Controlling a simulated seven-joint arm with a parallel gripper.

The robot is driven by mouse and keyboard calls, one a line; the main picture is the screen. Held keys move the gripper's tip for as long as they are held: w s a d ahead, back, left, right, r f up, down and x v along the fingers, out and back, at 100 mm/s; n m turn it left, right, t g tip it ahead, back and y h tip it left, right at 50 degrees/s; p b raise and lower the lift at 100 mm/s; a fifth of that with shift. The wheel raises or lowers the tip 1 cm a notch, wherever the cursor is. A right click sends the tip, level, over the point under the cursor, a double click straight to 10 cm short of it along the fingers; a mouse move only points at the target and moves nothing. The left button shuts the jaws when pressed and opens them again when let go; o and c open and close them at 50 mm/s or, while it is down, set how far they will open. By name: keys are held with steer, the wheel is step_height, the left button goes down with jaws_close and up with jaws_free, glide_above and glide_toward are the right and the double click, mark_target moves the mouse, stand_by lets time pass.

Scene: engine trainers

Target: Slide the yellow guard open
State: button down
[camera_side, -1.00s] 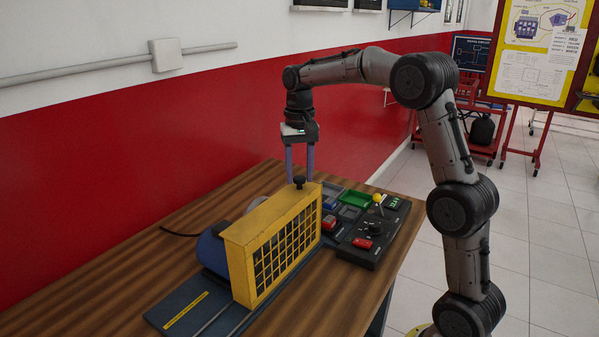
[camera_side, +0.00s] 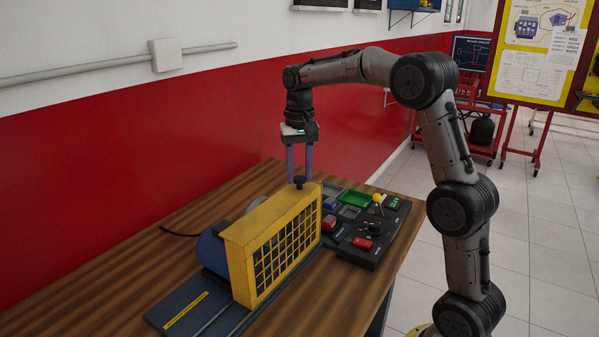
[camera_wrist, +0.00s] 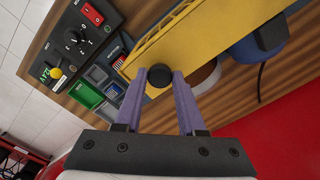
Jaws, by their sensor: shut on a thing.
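The yellow guard (camera_side: 270,240) is an upright box with a dark mesh front. It stands on a dark base with rails (camera_side: 205,308) in front of a blue motor (camera_side: 211,250). A black knob (camera_side: 299,181) sits on the guard's top at its right end. My gripper (camera_side: 300,178) points down from above with its purple fingers on either side of the knob, shut on it. In the wrist view the knob (camera_wrist: 159,76) shows between the fingertips, with the guard's yellow top (camera_wrist: 205,45) beyond. The motor is partly hidden behind the guard.
A dark control panel (camera_side: 366,247) with a red switch, a dial and a yellow-topped lever lies right of the guard. Green and grey trays (camera_side: 355,198) sit behind it. The rails and wooden table (camera_side: 110,300) left of the guard are clear. A red wall (camera_side: 100,170) stands behind.

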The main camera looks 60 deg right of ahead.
stand_by(0.5)
steer(key=a, duration=1.3)
steer(key=shift+a, duration=0.2)
steer(key=c, duration=0.5)
jaws_free()
steer(key=shift+r, duration=0.15)
step_height(320, 180, up, 14)
steer(key=shift+f, duration=0.2)
